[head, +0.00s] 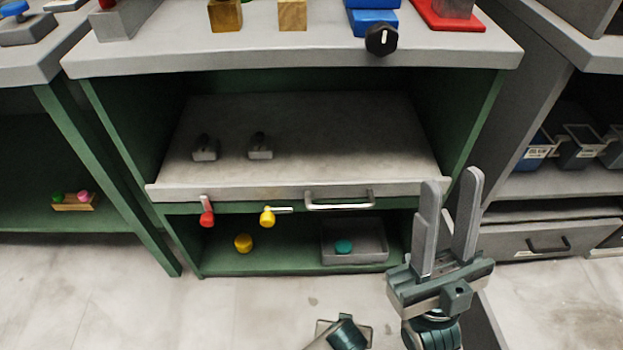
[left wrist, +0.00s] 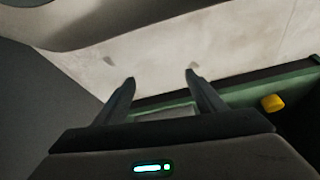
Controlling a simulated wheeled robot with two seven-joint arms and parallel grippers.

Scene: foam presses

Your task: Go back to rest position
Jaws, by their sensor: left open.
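My right gripper (head: 448,225) is in the lower right of the head view, its two grey fingers pointing up and apart with nothing between them. It stands in front of the right end of the green workbench. My left gripper shows in the left wrist view (left wrist: 160,85), its two dark fingers spread and empty. Pale floor and a green edge show beyond them. In the head view only part of another arm link of mine shows at the bottom edge; the left fingers cannot be made out there.
The green workbench has a grey pull-out shelf (head: 300,150), a red handle (head: 207,217), a yellow handle (head: 267,216) and a bar handle (head: 340,205). Below are a yellow knob (head: 243,242) and a grey tray (head: 370,254) with a teal piece (head: 343,247). Floor (head: 90,300) at lower left is clear.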

